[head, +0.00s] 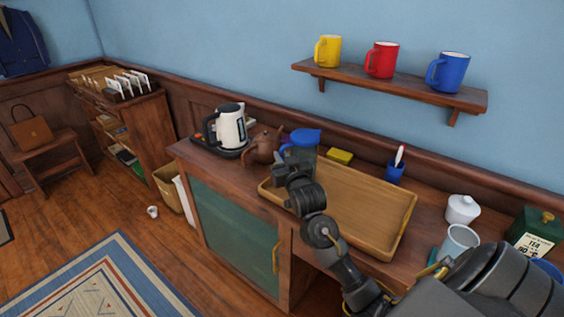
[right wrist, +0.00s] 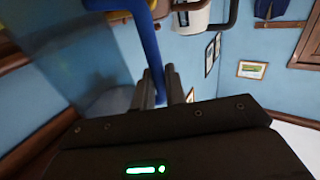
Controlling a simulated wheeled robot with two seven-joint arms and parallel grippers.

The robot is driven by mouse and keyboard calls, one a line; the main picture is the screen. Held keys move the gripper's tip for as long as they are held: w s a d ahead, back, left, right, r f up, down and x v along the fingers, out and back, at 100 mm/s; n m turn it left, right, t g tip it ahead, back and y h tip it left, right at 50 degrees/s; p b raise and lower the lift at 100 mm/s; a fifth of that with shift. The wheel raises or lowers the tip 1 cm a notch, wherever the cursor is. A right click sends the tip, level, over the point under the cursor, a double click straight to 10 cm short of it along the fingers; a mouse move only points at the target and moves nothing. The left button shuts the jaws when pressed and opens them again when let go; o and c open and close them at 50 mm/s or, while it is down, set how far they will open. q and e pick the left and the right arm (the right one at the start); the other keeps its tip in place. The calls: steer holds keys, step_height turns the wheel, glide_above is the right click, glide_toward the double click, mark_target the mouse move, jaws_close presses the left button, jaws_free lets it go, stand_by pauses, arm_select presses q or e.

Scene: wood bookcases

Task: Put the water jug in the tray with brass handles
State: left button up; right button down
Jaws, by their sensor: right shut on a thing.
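The water jug (head: 306,138) has a blue lid and handle and a clear body. It appears at the back left end of the wooden tray (head: 365,205) in the head view. My right gripper (head: 284,165) is shut on the jug's blue handle (right wrist: 143,40), which runs between the fingers in the right wrist view. My arm hides the jug's lower part, so I cannot tell whether it touches the tray. The tray's visible floor is bare. My left gripper is not in view.
A brown teapot (head: 263,146) and a kettle (head: 231,128) stand left of the jug. A yellow block (head: 339,156) and a blue pen cup (head: 395,171) sit behind the tray. A white lidded pot (head: 462,209) and a pale mug (head: 459,242) stand to the right.

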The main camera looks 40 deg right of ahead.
steer(key=c, duration=1.7)
jaws_free()
steer(key=shift+f, duration=0.15)
steer(key=shift+c, duration=0.2)
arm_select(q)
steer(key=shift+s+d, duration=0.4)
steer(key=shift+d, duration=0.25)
arm_select(e)
steer(key=o, duration=0.3)
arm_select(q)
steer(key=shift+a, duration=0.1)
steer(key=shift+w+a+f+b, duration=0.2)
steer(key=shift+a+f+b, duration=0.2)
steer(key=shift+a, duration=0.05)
arm_select(e)
steer(key=v, duration=1.2)
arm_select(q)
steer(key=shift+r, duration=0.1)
arm_select(e)
steer(key=shift+r, duration=0.25)
